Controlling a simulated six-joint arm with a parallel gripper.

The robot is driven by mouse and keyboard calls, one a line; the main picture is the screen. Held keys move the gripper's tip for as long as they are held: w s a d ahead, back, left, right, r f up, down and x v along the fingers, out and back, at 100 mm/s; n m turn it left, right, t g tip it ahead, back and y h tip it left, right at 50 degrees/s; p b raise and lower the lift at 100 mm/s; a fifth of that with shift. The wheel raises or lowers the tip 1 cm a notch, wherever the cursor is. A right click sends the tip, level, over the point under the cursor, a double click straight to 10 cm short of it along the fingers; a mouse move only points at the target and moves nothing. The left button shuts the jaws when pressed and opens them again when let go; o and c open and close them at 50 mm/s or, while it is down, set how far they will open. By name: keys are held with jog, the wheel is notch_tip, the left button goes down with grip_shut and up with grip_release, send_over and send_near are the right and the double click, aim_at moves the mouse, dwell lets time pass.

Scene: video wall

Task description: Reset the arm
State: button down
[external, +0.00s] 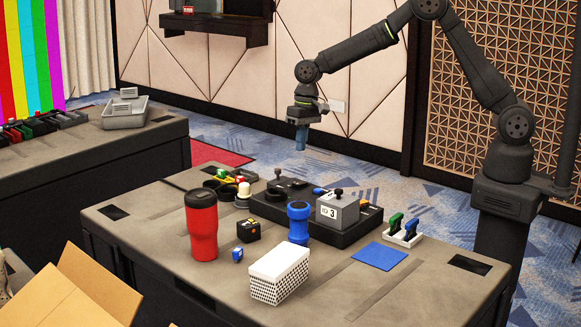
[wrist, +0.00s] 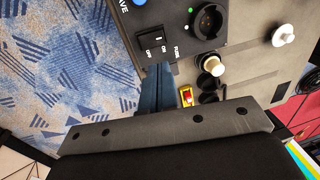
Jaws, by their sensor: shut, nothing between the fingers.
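My gripper (external: 301,138) hangs from my raised arm, above and behind the far edge of the table (external: 140,218) in the external view. Its blue-grey fingers point down and are shut together with nothing between them. In the wrist view the shut fingers (wrist: 157,88) reach toward a black panel (wrist: 165,30) with a switch, a fuse holder and a round knob. The gripper is apart from everything on the table.
The table holds a red tumbler (external: 201,228), a white patterned box (external: 279,273), a blue cylinder (external: 298,222), a grey block (external: 338,210) on a black base and a blue mat (external: 380,256). An open cardboard box (external: 75,295) stands front left. The air around my gripper is clear.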

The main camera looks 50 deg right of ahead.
notch_tip(320, 180, up, 4)
send_over(302, 181)
jog(key=shift+w, duration=0.1)
jog(key=c, duration=1.2)
grip_release()
notch_tip(302, 181, down, 15)
jog(key=n+h, duration=0.1)
jog(key=n, duration=1.7)
jog(key=shift+a+h, duration=0.1)
jog(key=shift+h, duration=0.3)
